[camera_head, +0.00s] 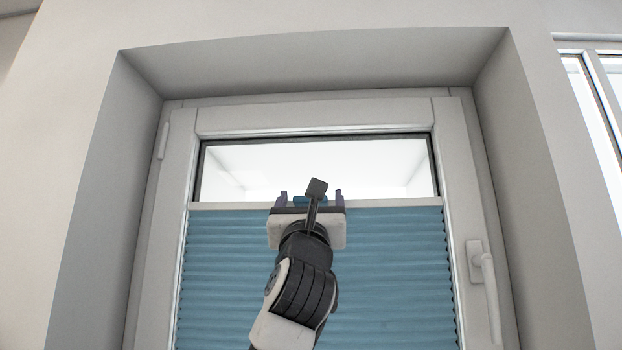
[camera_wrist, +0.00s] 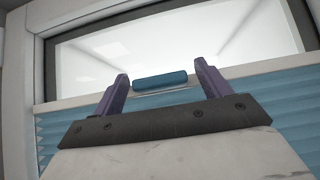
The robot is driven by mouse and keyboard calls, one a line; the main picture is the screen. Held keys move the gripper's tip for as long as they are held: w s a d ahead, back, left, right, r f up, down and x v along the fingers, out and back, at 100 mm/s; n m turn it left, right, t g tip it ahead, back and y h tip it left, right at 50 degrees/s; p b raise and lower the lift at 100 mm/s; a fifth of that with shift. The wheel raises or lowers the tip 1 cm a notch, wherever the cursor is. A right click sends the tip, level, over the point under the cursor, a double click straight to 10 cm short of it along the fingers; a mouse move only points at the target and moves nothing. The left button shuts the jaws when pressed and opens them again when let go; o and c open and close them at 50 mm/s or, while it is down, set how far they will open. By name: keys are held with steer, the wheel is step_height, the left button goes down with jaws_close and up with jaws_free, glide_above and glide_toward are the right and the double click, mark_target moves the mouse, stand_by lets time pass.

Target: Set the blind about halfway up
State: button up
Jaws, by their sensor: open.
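A blue pleated blind (camera_head: 390,275) covers the lower part of the window, with bare glass above its pale top rail (camera_head: 400,201). The blind and rail also show in the wrist view, behind my gripper. A blue handle (camera_wrist: 160,81) sits at the rail, near its middle. My gripper (camera_head: 311,196) is in front of the rail at the handle. In the wrist view its two purple fingers (camera_wrist: 161,82) are spread, one on each side of the handle, with gaps to it. Whether the fingertips reach as deep as the handle is unclear. The blind's lower end is out of view.
The white window frame (camera_head: 455,180) sits in a deep wall recess. A white window handle (camera_head: 487,290) sticks out at the right of the frame. A hinge (camera_head: 162,140) is at the left. Another bright window or glazed panel (camera_head: 590,90) shows at the far right.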

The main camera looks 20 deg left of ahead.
steer(key=shift+p+x, duration=0.45)
steer(key=shift+x, duration=0.9)
steer(key=shift+c, duration=0.5)
